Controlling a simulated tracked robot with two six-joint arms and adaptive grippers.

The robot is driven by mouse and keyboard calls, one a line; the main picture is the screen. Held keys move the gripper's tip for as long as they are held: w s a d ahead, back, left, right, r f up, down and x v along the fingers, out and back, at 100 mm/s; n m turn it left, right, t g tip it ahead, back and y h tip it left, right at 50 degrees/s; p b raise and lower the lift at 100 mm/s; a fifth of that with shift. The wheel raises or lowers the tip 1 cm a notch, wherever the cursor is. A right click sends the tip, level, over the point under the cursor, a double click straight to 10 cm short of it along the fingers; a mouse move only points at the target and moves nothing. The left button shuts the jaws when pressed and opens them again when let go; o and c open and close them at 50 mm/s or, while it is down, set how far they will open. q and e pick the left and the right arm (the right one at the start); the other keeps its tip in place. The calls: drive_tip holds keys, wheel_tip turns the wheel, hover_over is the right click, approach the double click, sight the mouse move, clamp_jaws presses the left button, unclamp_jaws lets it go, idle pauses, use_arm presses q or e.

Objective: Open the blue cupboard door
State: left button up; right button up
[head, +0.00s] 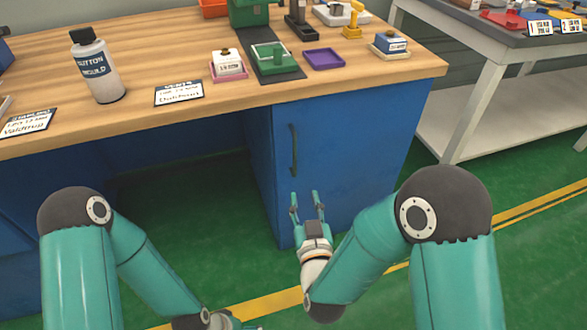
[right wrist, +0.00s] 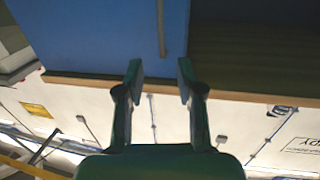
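The blue cupboard door (head: 345,145) is under the right end of the wooden workbench and looks shut. Its dark upright bar handle (head: 293,150) is near the door's left edge. My right gripper (head: 307,203) is open and empty, below the handle in the head view and apart from it. In the right wrist view, the door (right wrist: 90,30) fills the upper left, and the handle (right wrist: 161,28) lies beyond the two spread fingers (right wrist: 160,80). My left gripper (head: 228,321) is low at the bottom edge, mostly cut off; its fingers cannot be made out.
The workbench top (head: 150,55) carries a bottle (head: 97,68), label cards (head: 179,93), a purple tray (head: 324,59) and small stands. An open dark space lies left of the cupboard. A white-legged table (head: 475,110) stands at the right. Green floor is clear in front.

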sight(295, 152)
use_arm(q)
wheel_tip(295, 152, down, 2)
drive_tip(key=shift+f+b, duration=0.2)
drive_tip(key=shift+b, duration=0.65)
use_arm(e)
drive_tip(key=shift+t, duration=0.3)
drive_tip(key=w, duration=0.5)
drive_tip(key=w+a, duration=0.1)
drive_tip(key=w, duration=0.5)
drive_tip(key=w+a, duration=0.1)
drive_tip(key=w, duration=0.4)
drive_tip(key=shift+w+a+r, duration=0.15)
drive_tip(key=shift+w+r, duration=0.1)
drive_tip(key=shift+w, duration=0.05)
clamp_jaws()
